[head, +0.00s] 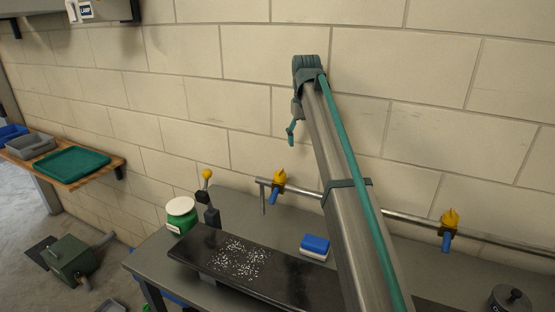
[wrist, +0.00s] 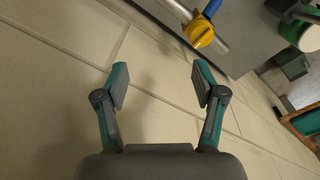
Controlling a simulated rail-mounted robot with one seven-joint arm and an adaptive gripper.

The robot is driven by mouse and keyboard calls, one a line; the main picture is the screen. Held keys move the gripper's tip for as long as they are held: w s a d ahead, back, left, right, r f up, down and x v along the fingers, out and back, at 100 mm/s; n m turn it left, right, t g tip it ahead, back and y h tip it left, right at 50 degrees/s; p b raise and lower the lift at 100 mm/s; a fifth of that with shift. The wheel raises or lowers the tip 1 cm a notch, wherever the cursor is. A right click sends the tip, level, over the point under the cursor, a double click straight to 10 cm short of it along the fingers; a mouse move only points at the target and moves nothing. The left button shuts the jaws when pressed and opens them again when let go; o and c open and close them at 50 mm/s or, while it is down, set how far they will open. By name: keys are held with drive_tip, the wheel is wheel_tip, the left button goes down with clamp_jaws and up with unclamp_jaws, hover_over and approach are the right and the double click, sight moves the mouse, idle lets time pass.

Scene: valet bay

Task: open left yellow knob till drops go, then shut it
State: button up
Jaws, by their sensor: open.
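The left yellow knob (head: 279,181) sits on a metal pipe along the wall, with a blue piece below it. It also shows in the wrist view (wrist: 200,32), ahead of my fingertips. A second yellow knob (head: 449,220) is further right on the pipe. White drops (head: 240,259) lie spread on a dark slab (head: 203,246) on the bench. My gripper (wrist: 160,78) is open and empty, apart from the knob, with tile-patterned wall between its fingers. In the head view my arm stands raised before the wall and the gripper is mostly hidden behind it.
A green jar with a white lid (head: 181,212) and a yellow-topped lever (head: 207,174) stand left of the left knob. A blue-and-white block (head: 314,246) lies behind the slab. A dark lidded pot (head: 509,300) is at the right. The wall above the pipe is clear.

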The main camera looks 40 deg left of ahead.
drive_tip(key=n+p, duration=0.1)
approach(280, 171)
drive_tip(key=shift+g+h, duration=0.3)
drive_tip(key=shift+g, duration=0.1)
drive_tip(key=f+p, duration=0.1)
drive_tip(key=f, duration=0.6)
drive_tip(key=f+p, duration=0.1)
drive_tip(key=f, duration=0.2)
drive_tip(key=shift+w+a+f+p, duration=0.2)
drive_tip(key=shift+w+a+p, duration=0.1)
drive_tip(key=shift+w, duration=0.1)
drive_tip(key=c, duration=1.1)
drive_tip(key=shift+c, duration=0.2)
